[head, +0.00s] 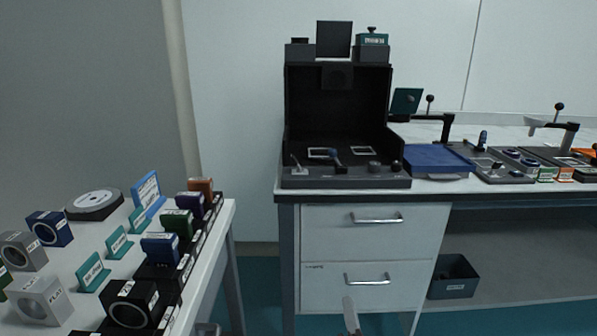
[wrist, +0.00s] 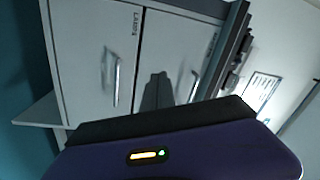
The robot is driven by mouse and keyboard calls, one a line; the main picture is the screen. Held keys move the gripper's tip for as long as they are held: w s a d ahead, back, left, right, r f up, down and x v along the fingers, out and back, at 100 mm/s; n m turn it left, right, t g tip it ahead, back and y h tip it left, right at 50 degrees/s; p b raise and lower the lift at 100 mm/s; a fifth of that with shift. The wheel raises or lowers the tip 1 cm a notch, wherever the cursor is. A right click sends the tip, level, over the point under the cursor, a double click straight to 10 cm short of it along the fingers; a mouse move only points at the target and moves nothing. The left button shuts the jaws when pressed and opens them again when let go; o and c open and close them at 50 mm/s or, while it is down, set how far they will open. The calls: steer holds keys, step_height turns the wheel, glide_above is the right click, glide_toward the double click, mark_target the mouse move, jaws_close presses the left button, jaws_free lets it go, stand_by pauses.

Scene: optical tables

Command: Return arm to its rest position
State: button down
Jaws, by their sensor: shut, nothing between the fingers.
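My gripper shows in the wrist view (wrist: 165,125) as a dark bar over a purple housing with a small lit indicator. It is shut and empty. A pale, narrow part, which looks like my arm's end, shows low in the head view (head: 351,315), in front of the drawer cabinet (head: 325,232). The wrist view is tilted and faces the cabinet's white drawer fronts (wrist: 90,60). A dark shape like a shadow lies on them. Most of my arm is out of view.
A white table (head: 222,222) with labelled optics blocks stands at left. The right bench (head: 430,187) holds a black open-front enclosure (head: 336,105), a blue tray (head: 438,158) and several mounts. A dark bin (head: 453,277) sits under it. Floor shows between the tables.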

steer(key=s+d+r+n+g, duration=0.2)
steer(key=s+d+n, duration=0.15)
steer(key=s, duration=1.35)
steer(key=s+d+r+n+g, duration=0.15)
steer(key=s+n, duration=0.35)
steer(key=s, duration=1.1)
steer(key=s+d+r+n+g, duration=0.1)
steer(key=s+d+r+n, duration=0.2)
steer(key=s, duration=1.4)
step_height(320, 180, up, 26)
steer(key=n+p, duration=0.1)
steer(key=p, duration=2.5)
steer(key=shift+w+a+f+h+p, duration=0.15)
steer(key=shift+w+h+p, duration=0.15)
steer(key=shift+w+p, duration=0.1)
